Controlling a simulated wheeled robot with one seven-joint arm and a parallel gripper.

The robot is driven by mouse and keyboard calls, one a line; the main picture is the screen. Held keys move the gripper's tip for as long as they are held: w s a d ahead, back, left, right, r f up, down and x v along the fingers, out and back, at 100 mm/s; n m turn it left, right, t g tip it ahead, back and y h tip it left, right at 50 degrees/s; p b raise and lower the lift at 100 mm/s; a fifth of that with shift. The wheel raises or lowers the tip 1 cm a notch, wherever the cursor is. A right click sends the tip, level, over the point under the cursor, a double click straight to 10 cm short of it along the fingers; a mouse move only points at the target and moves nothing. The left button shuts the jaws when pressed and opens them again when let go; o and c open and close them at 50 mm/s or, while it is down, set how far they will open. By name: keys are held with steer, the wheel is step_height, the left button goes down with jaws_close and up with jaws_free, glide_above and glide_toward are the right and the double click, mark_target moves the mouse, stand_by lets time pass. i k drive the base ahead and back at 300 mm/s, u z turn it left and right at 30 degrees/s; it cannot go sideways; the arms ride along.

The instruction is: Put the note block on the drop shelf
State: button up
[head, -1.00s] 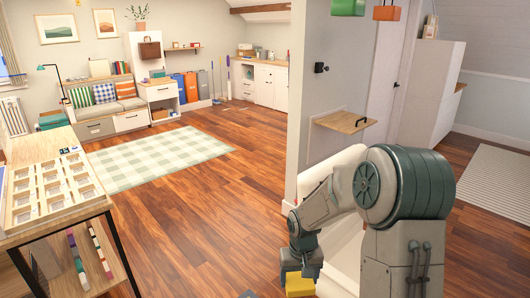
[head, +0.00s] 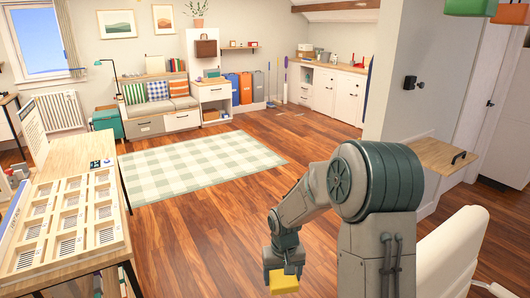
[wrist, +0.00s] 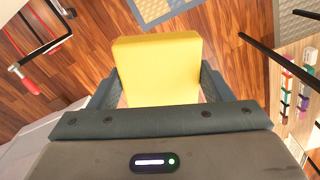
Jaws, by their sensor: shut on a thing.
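The yellow note block (head: 284,282) is in my gripper (head: 285,268), held low above the wooden floor in the head view. In the wrist view the block (wrist: 157,68) sits between both fingers of my gripper (wrist: 158,88), which is shut on it. The drop shelf (head: 440,153) is a small wooden board with a black handle, fixed to the wall at the right of the head view. Its top looks bare. My gripper is well to the left of the shelf and apart from it.
A wooden desk (head: 115,160) with a slotted organiser (head: 75,225) stands at the left. A white rounded piece of furniture (head: 455,250) stands at the right, below the shelf. A checked rug (head: 205,165) lies on open floor beyond. Green and orange boxes hang at top right.

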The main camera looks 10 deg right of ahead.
mark_target(432, 152)
steer(key=z, duration=0.05)
steer(key=i, duration=1.15)
steer(key=z, duration=0.9)
steer(key=i, duration=1.35)
steer(key=z, duration=0.7)
